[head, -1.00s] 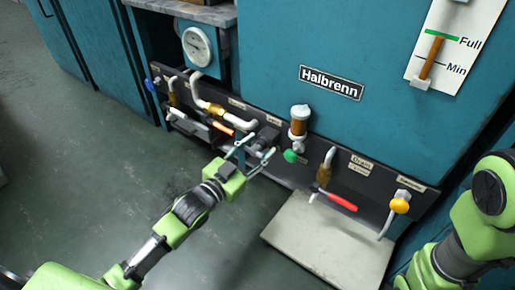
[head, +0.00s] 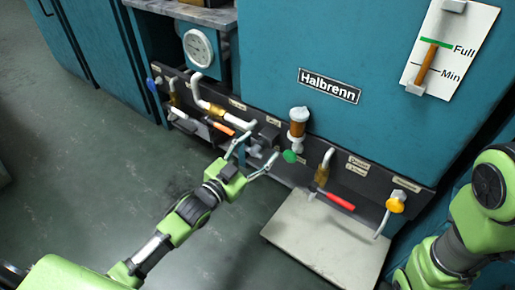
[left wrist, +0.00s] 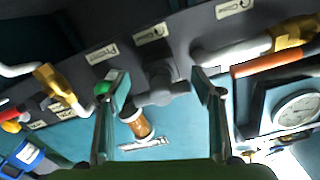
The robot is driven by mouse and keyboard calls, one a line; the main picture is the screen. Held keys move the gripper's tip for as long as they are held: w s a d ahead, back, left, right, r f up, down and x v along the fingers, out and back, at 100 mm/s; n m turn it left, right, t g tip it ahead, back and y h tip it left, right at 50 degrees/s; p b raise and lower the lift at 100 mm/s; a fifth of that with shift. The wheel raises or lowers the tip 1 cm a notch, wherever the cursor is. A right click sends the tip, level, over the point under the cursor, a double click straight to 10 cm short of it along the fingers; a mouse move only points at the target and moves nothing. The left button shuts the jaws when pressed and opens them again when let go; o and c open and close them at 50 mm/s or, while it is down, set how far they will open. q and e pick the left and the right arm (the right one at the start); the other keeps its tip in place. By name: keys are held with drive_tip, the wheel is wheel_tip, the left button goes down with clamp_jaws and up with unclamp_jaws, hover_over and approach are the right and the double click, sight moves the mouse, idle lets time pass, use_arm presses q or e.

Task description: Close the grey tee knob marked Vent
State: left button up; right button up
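The grey tee knob (head: 254,151) sits low on the dark valve panel, between the orange-handled valve and the green knob. In the left wrist view the grey tee knob (left wrist: 163,92) shows between and beyond my fingertips. My left gripper (head: 255,152) is open, with one finger on each side of the knob; the left wrist view also shows the gripper (left wrist: 161,84) spread, with gaps on both sides. Contact with the knob is not visible. A small pale label (left wrist: 149,34) lies by the knob, too small to read. My right gripper is out of view.
A green knob (head: 289,156) under an amber-and-white cup (head: 298,125) is close to my right-hand finger. The orange handle (head: 222,128) is to the left. A red lever (head: 339,201) and yellow knob (head: 396,205) are farther right. A pale slab (head: 320,243) lies below.

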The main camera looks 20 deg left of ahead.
use_arm(q)
drive_tip(key=v, duration=1.2)
idle(0.5)
